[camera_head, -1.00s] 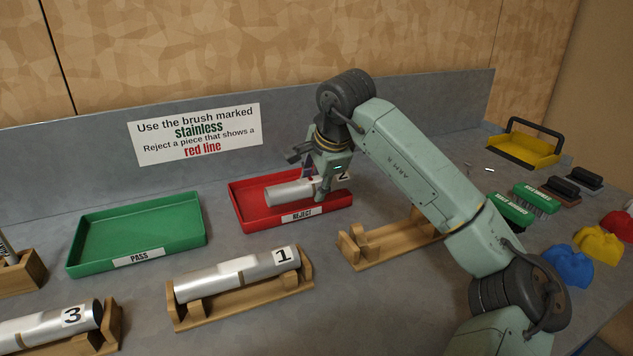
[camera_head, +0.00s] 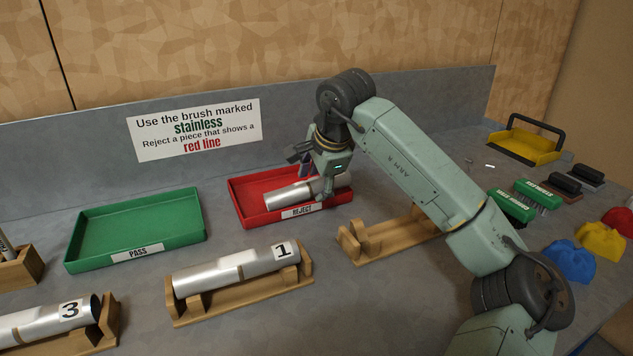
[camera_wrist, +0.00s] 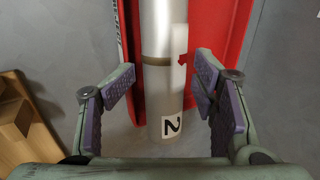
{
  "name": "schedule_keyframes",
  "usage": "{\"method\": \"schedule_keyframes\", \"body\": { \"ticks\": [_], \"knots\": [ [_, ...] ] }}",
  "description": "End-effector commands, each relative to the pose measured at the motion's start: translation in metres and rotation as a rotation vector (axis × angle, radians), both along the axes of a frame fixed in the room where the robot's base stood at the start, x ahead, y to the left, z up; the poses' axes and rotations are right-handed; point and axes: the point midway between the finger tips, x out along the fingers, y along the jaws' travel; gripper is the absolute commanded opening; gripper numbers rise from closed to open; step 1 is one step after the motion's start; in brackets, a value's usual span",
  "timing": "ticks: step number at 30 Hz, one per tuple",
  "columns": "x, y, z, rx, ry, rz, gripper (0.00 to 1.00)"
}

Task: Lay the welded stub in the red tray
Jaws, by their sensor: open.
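The welded stub (camera_head: 287,195) is a silver tube lying along the red REJECT tray (camera_head: 247,216). In the wrist view the stub (camera_wrist: 164,28) has a brownish weld band, a white strip with a red mark, and a label "2" near its lower end. That end reaches past the red floor of the tray (camera_wrist: 229,35); whether it rests on the rim is unclear. My gripper (camera_wrist: 163,88) is open, one finger on each side of the stub with gaps between. In the head view my gripper (camera_head: 318,180) is at the tray's right part and hides some of the stub.
An empty wooden cradle (camera_head: 385,242) stands right of the tray. Stub 1 (camera_head: 235,270) and stub 3 (camera_head: 45,325) lie in cradles in front. The green PASS tray (camera_head: 140,222) is empty. Brushes (camera_head: 512,207) lie at right, beyond my arm.

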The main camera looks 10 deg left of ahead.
Motion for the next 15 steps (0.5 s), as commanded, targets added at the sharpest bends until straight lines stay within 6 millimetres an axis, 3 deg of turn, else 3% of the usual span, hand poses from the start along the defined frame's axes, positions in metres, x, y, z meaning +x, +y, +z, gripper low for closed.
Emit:
{"method": "schedule_keyframes", "body": {
  "ticks": [8,15],
  "knots": [
    [-0.002,-0.003,0.02,-0.001,-0.003,-0.002,0.54],
    [-0.024,-0.017,0.069,-0.002,-0.005,-0.002,0.54]
  ]
}}
